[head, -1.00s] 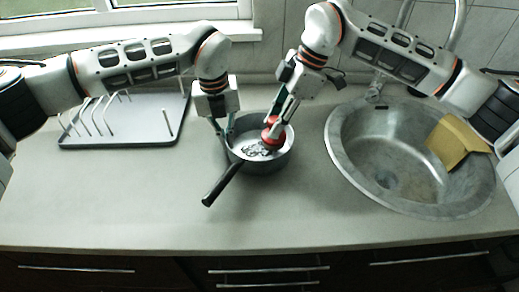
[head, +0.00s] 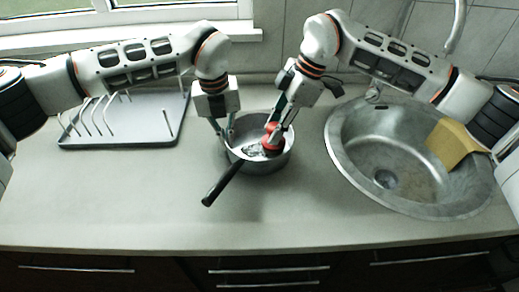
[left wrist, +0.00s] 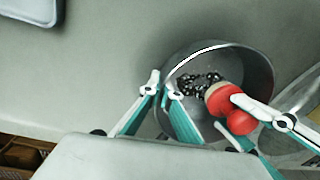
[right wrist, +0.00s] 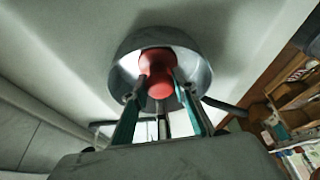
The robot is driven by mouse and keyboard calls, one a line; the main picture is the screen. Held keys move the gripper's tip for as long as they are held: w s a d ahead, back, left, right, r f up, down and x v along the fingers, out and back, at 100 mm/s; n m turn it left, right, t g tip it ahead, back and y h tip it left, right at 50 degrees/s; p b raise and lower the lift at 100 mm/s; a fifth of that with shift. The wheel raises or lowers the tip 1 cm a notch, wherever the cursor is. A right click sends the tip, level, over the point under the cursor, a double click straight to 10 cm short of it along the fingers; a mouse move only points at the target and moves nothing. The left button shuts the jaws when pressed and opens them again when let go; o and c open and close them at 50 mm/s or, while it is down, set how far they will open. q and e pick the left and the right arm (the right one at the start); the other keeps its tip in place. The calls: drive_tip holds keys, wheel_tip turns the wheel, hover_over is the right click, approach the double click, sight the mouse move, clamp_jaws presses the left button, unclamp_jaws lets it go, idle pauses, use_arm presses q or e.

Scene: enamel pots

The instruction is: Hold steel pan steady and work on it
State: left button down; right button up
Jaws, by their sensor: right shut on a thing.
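The steel pan (head: 268,163) stands on the counter, its dark handle (head: 222,184) pointing toward the front left. My left gripper (head: 228,133) is at its left rim. In the left wrist view, its fingertips (left wrist: 160,90) come close together, one on each side of the pan wall. My right gripper (head: 273,132) is shut on a red tool (head: 272,146), held down inside the pan. In the right wrist view the red tool (right wrist: 157,70) sits between the fingers.
A grey drying rack (head: 120,137) stands at the back left. A round steel sink (head: 345,165) is set in on the right, with a yellow sponge or cloth (head: 452,143) at its right side. The counter (head: 110,200) in front of the pan is clear.

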drive_tip(key=shift+f, duration=0.5)
